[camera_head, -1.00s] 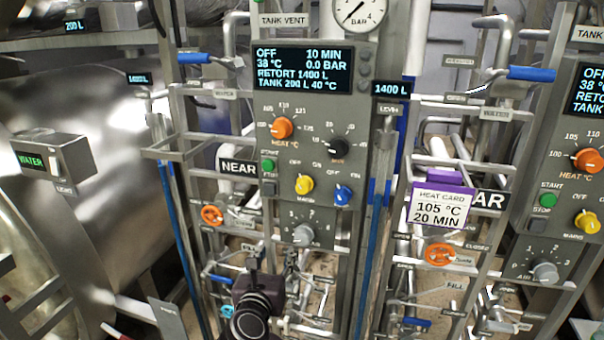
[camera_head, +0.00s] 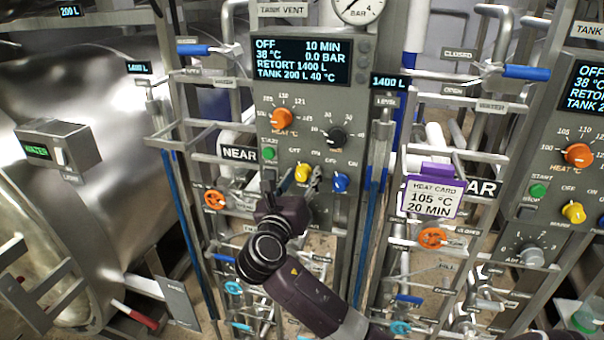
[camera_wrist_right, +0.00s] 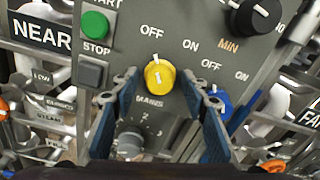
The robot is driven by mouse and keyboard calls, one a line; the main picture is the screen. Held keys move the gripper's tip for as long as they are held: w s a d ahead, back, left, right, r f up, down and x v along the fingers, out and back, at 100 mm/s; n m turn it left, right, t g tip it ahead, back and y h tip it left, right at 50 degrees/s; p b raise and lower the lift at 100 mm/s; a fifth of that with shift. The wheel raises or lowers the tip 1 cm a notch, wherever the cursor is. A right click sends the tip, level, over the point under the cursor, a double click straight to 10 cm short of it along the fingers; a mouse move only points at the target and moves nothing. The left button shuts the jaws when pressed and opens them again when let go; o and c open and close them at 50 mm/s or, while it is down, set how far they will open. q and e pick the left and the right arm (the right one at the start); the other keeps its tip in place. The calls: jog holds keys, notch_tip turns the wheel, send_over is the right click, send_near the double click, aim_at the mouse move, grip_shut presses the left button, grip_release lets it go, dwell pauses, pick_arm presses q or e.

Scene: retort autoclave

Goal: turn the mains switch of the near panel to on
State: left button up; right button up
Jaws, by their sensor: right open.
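The near panel (camera_head: 296,90) carries a yellow mains switch (camera_head: 302,172), which also shows in the wrist view (camera_wrist_right: 159,76). Its white mark points up towards the OFF label, and the panel display (camera_head: 301,60) reads OFF. My right gripper (camera_head: 303,182) is in front of the switch. In the wrist view my right gripper (camera_wrist_right: 162,88) is open, with one blue-lined finger to each side of the yellow switch. I cannot tell whether the fingers touch it. My left gripper is not in view.
A blue knob (camera_head: 340,182) sits close right of the mains switch, beside the right finger. The green start button (camera_head: 269,153) and grey stop button are to the left. A black timer knob (camera_head: 336,137) and orange heat knob (camera_head: 281,118) are above. A heat card (camera_head: 433,197) hangs to the right.

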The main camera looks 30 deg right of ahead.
jog(key=shift+c, duration=0.2)
grip_shut()
jog(key=shift+m, duration=0.3)
jog(key=m, duration=0.3)
jog(key=shift+w, duration=0.1)
jog(key=m, duration=0.3)
jog(key=m+b, duration=0.2)
jog(key=m, duration=0.3)
jog(key=shift+a, duration=0.1)
jog(key=shift+w+r+m, duration=0.1)
jog(key=shift+m, duration=0.3)
